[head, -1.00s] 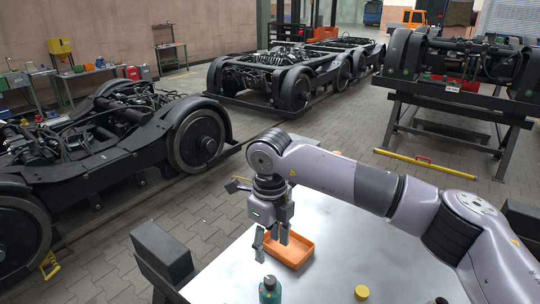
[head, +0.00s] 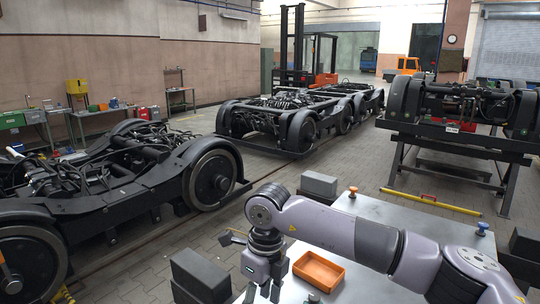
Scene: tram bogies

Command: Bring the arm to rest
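My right arm (head: 325,228) comes in from the right edge, reaches left over the metal table, and bends down at its wrist. My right gripper (head: 262,291) hangs at the bottom of the head view, just left of the orange tray. Its two fingers are apart with nothing seen between them, and their tips are close to the picture's lower edge. The orange tray (head: 319,271) lies on the table and looks empty. My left gripper is not in view.
The metal table (head: 385,212) has orange and blue knobs near its far corners. A bottle top (head: 313,298) shows below the tray. Grey blocks (head: 319,184) and (head: 200,272) stand by the table edges. Bogies (head: 115,180) stand on the floor beyond.

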